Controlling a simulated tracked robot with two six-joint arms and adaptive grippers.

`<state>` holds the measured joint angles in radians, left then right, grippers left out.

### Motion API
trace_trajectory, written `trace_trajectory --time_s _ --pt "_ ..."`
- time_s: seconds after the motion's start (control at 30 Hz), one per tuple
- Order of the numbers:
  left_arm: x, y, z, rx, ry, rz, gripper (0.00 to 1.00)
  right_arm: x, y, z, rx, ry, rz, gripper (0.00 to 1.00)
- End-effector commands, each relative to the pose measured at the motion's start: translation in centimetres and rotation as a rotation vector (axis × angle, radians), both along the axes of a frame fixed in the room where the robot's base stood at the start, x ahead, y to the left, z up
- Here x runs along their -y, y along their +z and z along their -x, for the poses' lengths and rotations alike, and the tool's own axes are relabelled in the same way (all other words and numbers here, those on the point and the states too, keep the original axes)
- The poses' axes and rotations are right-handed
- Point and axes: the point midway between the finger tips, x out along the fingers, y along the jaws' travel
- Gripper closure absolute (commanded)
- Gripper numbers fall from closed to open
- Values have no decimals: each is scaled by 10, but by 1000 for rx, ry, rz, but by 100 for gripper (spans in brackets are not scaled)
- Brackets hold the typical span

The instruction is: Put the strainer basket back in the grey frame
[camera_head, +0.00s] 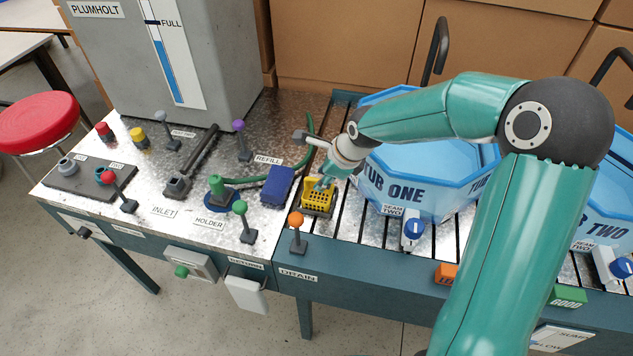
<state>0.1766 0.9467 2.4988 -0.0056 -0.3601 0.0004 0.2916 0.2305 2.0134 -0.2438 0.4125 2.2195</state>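The yellow strainer basket (317,201) is at the left end of the slatted section, just right of a blue block. My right gripper (325,184) reaches down from the right, with its fingertips at the basket's top. I cannot tell whether the fingers are closed on it. The basket looks roughly upright; whether it rests on the slats or hangs just above them is unclear. I cannot make out the grey frame for certain; the gripper and basket may cover part of it. My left gripper is not in view.
A blue tub (420,185) marked TUB ONE stands close right of the gripper. An orange-topped lever (296,222) stands in front of the basket, and a blue block (278,187) lies left of it. A green hose (309,130) curves behind. A second tub (600,215) is farther right.

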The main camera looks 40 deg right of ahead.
Motion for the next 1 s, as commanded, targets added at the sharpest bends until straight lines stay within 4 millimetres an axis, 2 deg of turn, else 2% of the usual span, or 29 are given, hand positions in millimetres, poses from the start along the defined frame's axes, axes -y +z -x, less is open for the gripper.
trace_trajectory --time_s 0.3,0.5,1.0 --pt "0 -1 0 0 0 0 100 5 59 27 5 -1 1 65" --pt "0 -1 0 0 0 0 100 7 81 38 2 -1 1 65" --pt "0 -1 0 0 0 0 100 7 86 41 -1 2 -1 65"
